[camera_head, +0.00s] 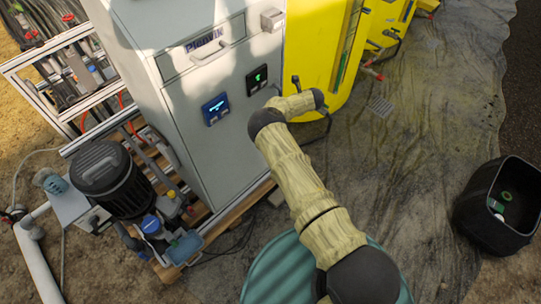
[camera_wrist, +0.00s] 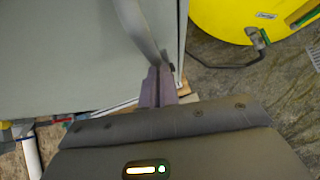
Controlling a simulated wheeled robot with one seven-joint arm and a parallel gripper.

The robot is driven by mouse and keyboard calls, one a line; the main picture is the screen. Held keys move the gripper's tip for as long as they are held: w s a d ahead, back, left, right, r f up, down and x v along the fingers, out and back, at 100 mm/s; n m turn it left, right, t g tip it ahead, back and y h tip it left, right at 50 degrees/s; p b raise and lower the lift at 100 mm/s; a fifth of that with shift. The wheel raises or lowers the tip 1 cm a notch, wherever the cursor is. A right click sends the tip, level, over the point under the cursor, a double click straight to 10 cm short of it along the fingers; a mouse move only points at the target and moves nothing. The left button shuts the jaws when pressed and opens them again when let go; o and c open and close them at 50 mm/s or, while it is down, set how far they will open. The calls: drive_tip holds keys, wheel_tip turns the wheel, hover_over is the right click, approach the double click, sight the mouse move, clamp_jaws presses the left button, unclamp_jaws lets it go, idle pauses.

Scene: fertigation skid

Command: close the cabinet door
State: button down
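The grey cabinet (camera_head: 225,140) stands at the centre of the head view, its front marked "Plenvik" with two small displays. I cannot tell how far its door is open. In the wrist view, a flat grey panel (camera_wrist: 60,60) fills the left, with a curved grey strip, apparently a handle (camera_wrist: 142,28), near its right edge. My gripper (camera_wrist: 157,72) has its fingers side by side, nearly touching, at the strip's lower end. Whether they touch or grip the strip is unclear. In the head view my forearm hides the gripper.
A yellow tank (camera_head: 318,45) stands right of the cabinet, with a valve and dark hose (camera_wrist: 225,62) close by. A black tub (camera_head: 485,225) is at far right. A black pump (camera_head: 110,180) stands left. The grey ground sheet (camera_head: 430,130) is mostly clear.

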drive_tip(key=s+d+f+p+v, duration=0.1)
drive_tip(key=s+f+v, duration=0.1)
drive_tip(key=v, duration=1.1)
drive_tip(key=shift+p, duration=0.3)
drive_tip(key=shift+w, duration=0.15)
